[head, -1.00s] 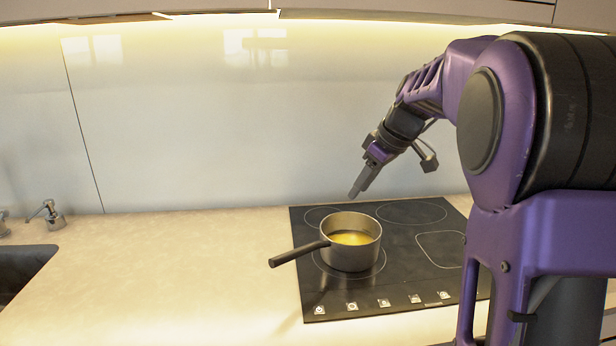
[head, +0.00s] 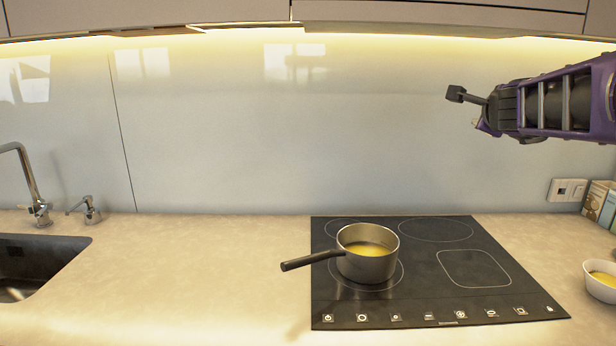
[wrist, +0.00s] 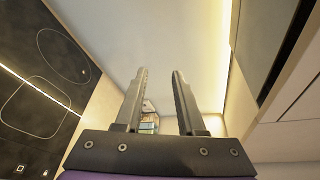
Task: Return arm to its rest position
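My purple arm (head: 570,100) reaches in from the right edge of the head view, raised well above the counter in front of the backsplash. In the wrist view my gripper (wrist: 160,95) has its two dark fingers apart, with nothing between them. In the head view the fingertips are not clearly seen. The arm is clear of the pot and the hob.
A pot (head: 367,255) with yellow liquid stands on the black hob (head: 440,300), its handle pointing left. A bowl (head: 601,284) and boxes (head: 600,204) are at the right. A sink (head: 30,262) is left. Cabinets (head: 150,14) hang above.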

